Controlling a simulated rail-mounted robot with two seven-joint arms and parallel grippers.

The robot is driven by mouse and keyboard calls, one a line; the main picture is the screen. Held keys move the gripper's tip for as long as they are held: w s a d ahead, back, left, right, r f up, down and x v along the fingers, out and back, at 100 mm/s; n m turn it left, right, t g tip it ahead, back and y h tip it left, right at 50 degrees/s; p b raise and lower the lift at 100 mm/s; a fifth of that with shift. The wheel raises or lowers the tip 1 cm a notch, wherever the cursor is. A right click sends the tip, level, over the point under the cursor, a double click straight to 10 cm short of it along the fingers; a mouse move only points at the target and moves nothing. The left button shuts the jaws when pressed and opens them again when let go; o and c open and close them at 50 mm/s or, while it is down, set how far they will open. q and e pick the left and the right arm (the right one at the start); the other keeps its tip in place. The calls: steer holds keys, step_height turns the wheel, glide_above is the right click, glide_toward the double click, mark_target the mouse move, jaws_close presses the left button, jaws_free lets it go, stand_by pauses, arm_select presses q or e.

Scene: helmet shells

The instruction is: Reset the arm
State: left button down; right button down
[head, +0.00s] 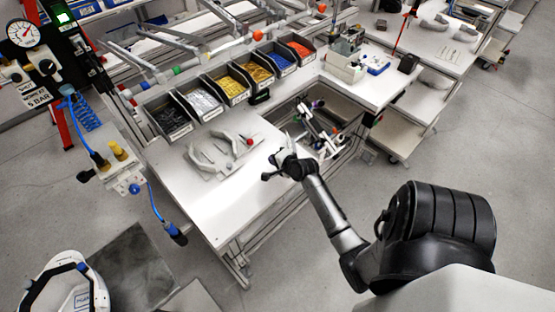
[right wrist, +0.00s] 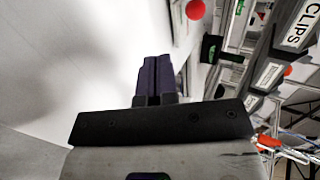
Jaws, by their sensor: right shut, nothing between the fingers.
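My right gripper (head: 273,168) is over the front right part of the white workbench (head: 240,205) in the head view. In the right wrist view its two dark fingers (right wrist: 154,75) are together with nothing between them. My left gripper is in neither view. A white curved fixture (head: 215,155), with a small red ball (head: 249,141) at its right, stands on the bench just left of my right gripper. The task names no object.
Several parts bins, such as the yellow one (head: 257,73), line the back of the bench. An open drawer with tools (head: 318,128) is right of my gripper. A pressure gauge (head: 24,33) and hanging blue hose stand at the left. A white helmet shell (head: 72,290) is at bottom left.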

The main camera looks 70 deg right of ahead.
steer(key=shift+v, duration=1)
